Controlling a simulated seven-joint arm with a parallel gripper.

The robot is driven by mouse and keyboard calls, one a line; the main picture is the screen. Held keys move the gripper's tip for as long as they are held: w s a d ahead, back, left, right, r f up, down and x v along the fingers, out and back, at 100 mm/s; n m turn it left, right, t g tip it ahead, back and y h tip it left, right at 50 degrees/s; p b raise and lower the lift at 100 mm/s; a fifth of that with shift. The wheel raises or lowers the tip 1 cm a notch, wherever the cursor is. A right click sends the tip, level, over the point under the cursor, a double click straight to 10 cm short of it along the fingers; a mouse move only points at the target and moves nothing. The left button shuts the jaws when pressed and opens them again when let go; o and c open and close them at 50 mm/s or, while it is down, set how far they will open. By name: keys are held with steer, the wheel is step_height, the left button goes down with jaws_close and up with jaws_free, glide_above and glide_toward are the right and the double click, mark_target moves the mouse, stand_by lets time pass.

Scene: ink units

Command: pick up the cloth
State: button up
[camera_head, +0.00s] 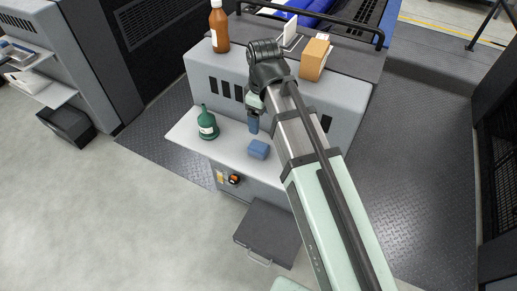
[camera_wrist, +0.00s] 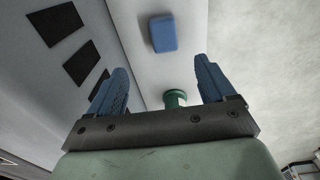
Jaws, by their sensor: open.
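The cloth is a small blue folded block (camera_head: 258,149) lying on the pale shelf (camera_head: 222,155) of the grey machine unit. In the wrist view the cloth (camera_wrist: 162,34) lies ahead of the fingertips, roughly centred between them. My gripper (camera_head: 253,127) hangs over the shelf just behind the cloth, close to the unit's front wall. In the wrist view my gripper (camera_wrist: 159,68) has its two blue fingers wide apart with nothing between their tips. The cloth is apart from the fingers and nothing covers it.
A green bottle (camera_head: 208,125) stands on the shelf left of the cloth; its top (camera_wrist: 175,98) shows in the wrist view. A brown bottle (camera_head: 219,30) and a cardboard box (camera_head: 314,58) stand on the unit's top. The shelf around the cloth is clear.

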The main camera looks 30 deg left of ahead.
steer(key=f, duration=0.1)
glide_above(260, 146)
steer(key=f, duration=0.7)
steer(key=shift+d+f, duration=0.25)
steer(key=shift+f, duration=0.1)
steer(key=shift+a+f, duration=0.15)
steer(key=shift+f, duration=1.25)
steer(key=shift+a+f, duration=0.15)
steer(key=shift+f, duration=1.25)
steer(key=shift+c, duration=0.3)
steer(key=c, duration=1)
steer(key=shift+r, duration=0.1)
